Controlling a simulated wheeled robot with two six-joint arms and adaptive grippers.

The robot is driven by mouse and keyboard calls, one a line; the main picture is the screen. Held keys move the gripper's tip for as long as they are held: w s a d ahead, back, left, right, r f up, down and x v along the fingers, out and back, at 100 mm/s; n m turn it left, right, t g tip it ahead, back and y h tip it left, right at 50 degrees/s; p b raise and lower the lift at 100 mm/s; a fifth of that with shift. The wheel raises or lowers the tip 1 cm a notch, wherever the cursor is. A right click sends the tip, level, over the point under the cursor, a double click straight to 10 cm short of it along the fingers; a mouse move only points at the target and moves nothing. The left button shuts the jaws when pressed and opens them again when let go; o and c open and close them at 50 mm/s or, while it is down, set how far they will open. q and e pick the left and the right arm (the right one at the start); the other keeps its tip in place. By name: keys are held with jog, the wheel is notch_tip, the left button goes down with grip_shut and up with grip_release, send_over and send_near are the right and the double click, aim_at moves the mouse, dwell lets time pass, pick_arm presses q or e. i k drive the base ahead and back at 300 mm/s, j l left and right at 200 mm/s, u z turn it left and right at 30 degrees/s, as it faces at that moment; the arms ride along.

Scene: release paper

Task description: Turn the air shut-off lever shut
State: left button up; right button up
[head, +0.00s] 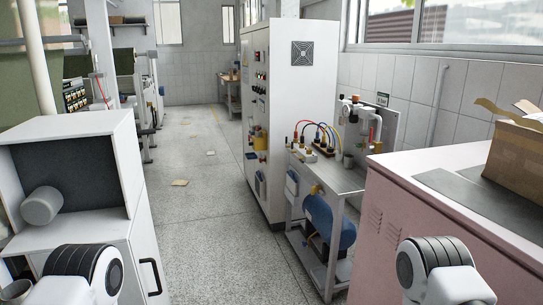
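An air-supply unit (360,122) with white pipes, an orange part on top and a small red part at its side stands at the back of a metal bench (335,180). It is small and far off, so I cannot tell which part is the shut-off lever or how it is turned. A blue air tank (329,224) lies under the bench top, with a small yellow fitting (316,189) above it. Links of both my arms show at the bottom left and bottom right, well short of the bench. Neither gripper is in view.
A tall white control cabinet (287,110) stands left of the bench. A pink cabinet (455,215) with a cardboard box (518,150) blocks the near right. A white open-fronted cabinet (75,190) stands near left. The speckled floor (195,225) between is mostly clear, with scattered paper scraps.

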aim_at(370, 147)
jog(key=i+j+z, duration=1.6)
jog(key=j+z, duration=0.15)
jog(key=j, duration=0.15)
jog(key=i+j+z, duration=0.25)
jog(key=j, duration=0.15)
jog(key=k, duration=0.1)
